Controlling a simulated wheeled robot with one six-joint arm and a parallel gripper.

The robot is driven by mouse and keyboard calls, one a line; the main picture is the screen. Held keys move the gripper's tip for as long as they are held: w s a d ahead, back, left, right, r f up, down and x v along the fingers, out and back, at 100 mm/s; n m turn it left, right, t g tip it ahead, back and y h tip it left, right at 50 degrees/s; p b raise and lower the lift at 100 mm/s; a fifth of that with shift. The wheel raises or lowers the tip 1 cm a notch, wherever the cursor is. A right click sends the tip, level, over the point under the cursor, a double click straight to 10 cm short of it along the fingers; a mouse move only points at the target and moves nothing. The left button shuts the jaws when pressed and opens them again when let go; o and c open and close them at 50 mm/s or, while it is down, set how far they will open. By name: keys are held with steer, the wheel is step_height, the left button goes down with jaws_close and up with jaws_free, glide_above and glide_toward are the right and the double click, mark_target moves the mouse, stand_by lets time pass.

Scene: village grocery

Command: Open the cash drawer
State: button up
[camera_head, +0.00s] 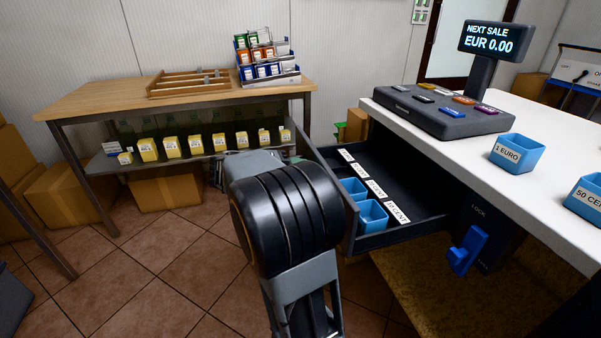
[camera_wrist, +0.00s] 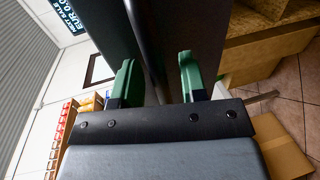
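The dark cash drawer (camera_head: 400,180) stands pulled out from under the white counter, its inside showing. Two blue cups (camera_head: 372,214) sit in it, next to a row of white coin labels. My gripper is largely hidden behind my own dark arm in the head view, near the outer side of the drawer front (camera_head: 322,172). In the wrist view my gripper (camera_wrist: 158,76) has its two green fingers apart, with a grey bar or edge (camera_wrist: 143,40) running between them. A gap shows beside the bar; I cannot tell whether either finger touches it.
A blue lock lever (camera_head: 468,250) hangs below the counter (camera_head: 520,175), right of the drawer. The register (camera_head: 445,110) and blue coin cups (camera_head: 515,153) stand on the counter. A wooden table (camera_head: 120,100) with yellow goods below stands behind.

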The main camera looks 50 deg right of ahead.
steer(key=p+v, duration=0.3)
steer(key=v, duration=1)
steer(key=shift+a+p, duration=0.35)
steer(key=shift+p, duration=0.05)
steer(key=shift+w+r, duration=0.1)
steer(key=s+a+r+n+t+y+p, duration=0.2)
steer(key=s+a+r+t+y+p, duration=0.1)
steer(key=p, duration=0.7)
steer(key=s+a+r+n+t+y+p, duration=0.2)
steer(key=s+a+r+t+y+p, duration=0.2)
steer(key=a+r+p, duration=0.3)
steer(key=s+a+r+n+t+y+p, duration=0.2)
steer(key=a+r+y+p, duration=0.4)
steer(key=r+p, duration=0.4)
steer(key=s+t+p, duration=0.1)
steer(key=t+p, duration=0.1)
steer(key=p, duration=0.1)
steer(key=shift+s+r+t, duration=0.25)
steer(key=shift+t, duration=0.15)
